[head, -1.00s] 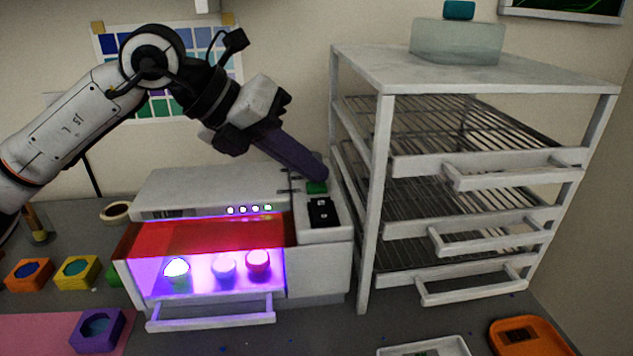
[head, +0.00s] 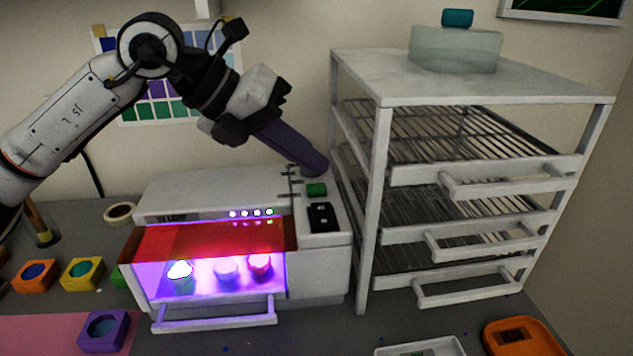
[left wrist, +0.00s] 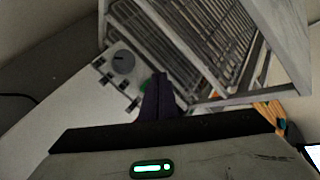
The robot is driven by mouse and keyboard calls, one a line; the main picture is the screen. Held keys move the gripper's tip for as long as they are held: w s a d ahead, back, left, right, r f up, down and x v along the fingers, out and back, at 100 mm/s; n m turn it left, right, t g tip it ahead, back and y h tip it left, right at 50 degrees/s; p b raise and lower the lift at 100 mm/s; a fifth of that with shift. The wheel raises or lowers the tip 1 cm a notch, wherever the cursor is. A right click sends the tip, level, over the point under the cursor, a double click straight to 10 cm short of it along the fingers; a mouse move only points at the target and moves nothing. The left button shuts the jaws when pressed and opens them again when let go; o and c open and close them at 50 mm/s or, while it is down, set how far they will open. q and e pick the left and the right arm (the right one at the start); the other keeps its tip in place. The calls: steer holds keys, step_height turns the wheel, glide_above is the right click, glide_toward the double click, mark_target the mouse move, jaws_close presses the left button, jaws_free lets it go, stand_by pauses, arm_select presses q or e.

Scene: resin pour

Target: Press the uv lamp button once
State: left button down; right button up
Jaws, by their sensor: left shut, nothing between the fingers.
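The uv lamp (head: 170,193) is a white box with a red front shield and a violet glow inside, where a few small cups stand. Its green button (head: 316,189) is on the top right panel, behind a black rocker switch (head: 322,217). My left gripper (head: 318,168) is shut and empty, its tip above and just behind the green button, apart from it as far as I can see. In the left wrist view the shut fingers (left wrist: 159,88) partly cover the green button (left wrist: 143,86), beside a dark round knob (left wrist: 123,62). My right gripper is out of view.
A white rack (head: 375,180) with wire shelves stands close to the right of the lamp. Orange (head: 34,275), yellow (head: 82,273) and purple (head: 103,330) moulds lie at the left. A white tray (head: 425,347) and an orange tray (head: 525,338) are at front right.

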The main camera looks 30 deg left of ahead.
mark_target(308, 189)
arm_select(q)
step_height(308, 189, up, 4)
steer(key=p, duration=0.3)
steer(key=shift+r, duration=0.2)
steer(key=shift+f, duration=0.1)
stand_by(0.5)
